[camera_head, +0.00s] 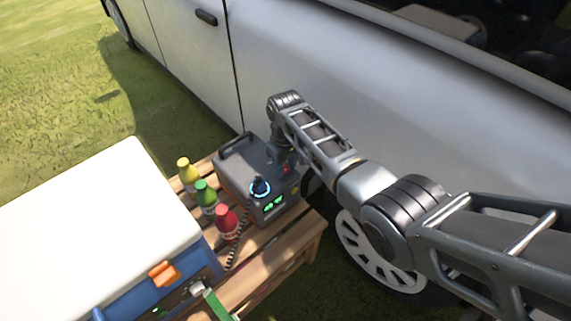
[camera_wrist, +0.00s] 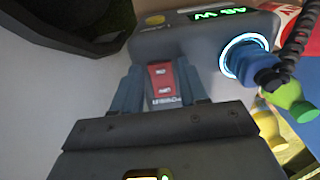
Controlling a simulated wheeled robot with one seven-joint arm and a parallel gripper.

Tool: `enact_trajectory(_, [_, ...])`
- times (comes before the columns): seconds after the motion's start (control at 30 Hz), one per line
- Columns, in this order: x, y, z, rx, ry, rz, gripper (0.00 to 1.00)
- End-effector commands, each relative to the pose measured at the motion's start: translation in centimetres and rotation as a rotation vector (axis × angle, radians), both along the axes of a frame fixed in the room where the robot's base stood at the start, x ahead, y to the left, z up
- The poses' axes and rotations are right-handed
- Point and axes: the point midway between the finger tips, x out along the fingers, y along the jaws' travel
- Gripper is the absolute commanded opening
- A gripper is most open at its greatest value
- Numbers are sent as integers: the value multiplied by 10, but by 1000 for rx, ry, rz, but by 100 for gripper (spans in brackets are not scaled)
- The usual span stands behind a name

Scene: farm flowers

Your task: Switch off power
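A grey power station (camera_head: 237,172) with a carry handle sits on a wooden slatted table beside the car. Its display (camera_head: 272,205) glows green, and it also shows upside down in the wrist view (camera_wrist: 222,14). A red rocker power switch (camera_wrist: 164,84) is on its front face. A blue plug (camera_wrist: 262,66) sits in the ringed, glowing socket beside the switch. My gripper (camera_wrist: 164,90) has its fingers apart, one on each side of the switch, with nothing held. Whether the fingertips touch the panel I cannot tell. In the head view my wrist partly hides that side of the station.
Yellow (camera_head: 187,172), green (camera_head: 206,195) and red (camera_head: 226,222) bottles stand left of the station. A white-lidded blue cooler (camera_head: 105,225) is at lower left. A coiled cord (camera_head: 238,246) hangs from the plug. The silver car (camera_head: 190,60) stands close behind; grass is open at upper left.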

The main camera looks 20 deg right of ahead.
Motion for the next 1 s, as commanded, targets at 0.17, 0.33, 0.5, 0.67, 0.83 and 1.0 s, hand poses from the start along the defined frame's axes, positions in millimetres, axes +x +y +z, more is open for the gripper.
enact_trajectory(0.17, [0,0,0,0,0,0,26])
enact_trajectory(0.33, [0,0,0,0,0,0,9])
enact_trajectory(0.5, [0,0,0,-1,2,0,0])
enact_trajectory(0.67, [3,1,-3,-15,43,2,0])
enact_trajectory(0.83, [6,2,-5,-49,144,3,0])
enact_trajectory(1.0, [8,2,-2,-71,215,1,0])
